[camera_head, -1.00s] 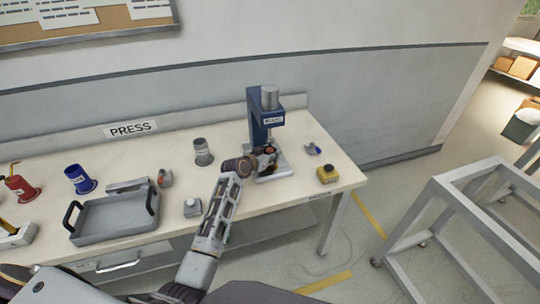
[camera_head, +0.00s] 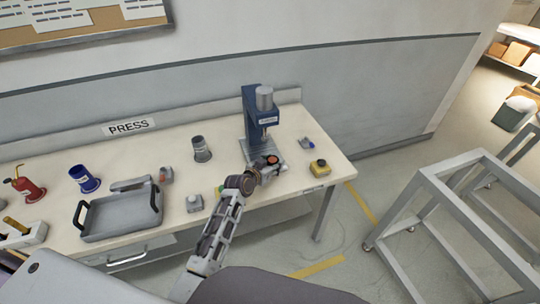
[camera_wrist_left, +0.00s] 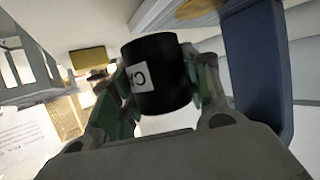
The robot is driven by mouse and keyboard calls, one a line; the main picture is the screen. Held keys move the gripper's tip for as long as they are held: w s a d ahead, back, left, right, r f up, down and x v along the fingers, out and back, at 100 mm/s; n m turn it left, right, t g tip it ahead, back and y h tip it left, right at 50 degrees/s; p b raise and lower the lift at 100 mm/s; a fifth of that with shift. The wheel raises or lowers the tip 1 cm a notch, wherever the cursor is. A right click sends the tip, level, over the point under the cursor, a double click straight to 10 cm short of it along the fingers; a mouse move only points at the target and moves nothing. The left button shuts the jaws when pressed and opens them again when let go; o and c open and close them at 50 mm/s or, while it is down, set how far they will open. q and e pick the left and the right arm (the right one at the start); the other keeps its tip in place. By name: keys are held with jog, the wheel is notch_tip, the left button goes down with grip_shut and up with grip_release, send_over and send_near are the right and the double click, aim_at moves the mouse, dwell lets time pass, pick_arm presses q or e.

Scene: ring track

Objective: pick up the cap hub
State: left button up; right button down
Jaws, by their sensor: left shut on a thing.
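My left gripper (camera_head: 268,168) is shut on the cap hub (camera_wrist_left: 160,76), a short black cylinder with a white label starting "CA". In the left wrist view its fingers (camera_wrist_left: 163,88) clasp the hub on both sides. In the head view the hub (camera_head: 272,160) is small, with a reddish top, in front of the blue press (camera_head: 252,115). The gripper appears just in front of the press base; its exact height above the bench cannot be told. My right gripper is not in view.
A metal frame cart (camera_head: 440,215) stands at right. Floor lies between.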

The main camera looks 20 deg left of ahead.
pick_arm(q)
jog(key=s+d+p, duration=0.1)
jog(key=s, duration=0.1)
jog(key=s+d+p, duration=0.3)
jog(key=s, duration=0.1)
jog(key=shift+s+d+r, duration=0.15)
jog(key=shift+s+d, duration=0.1)
jog(key=shift+s, duration=0.05)
jog(key=shift+s+d+p, duration=0.3)
jog(key=shift+s+p, duration=0.05)
jog(key=shift+s, duration=0.05)
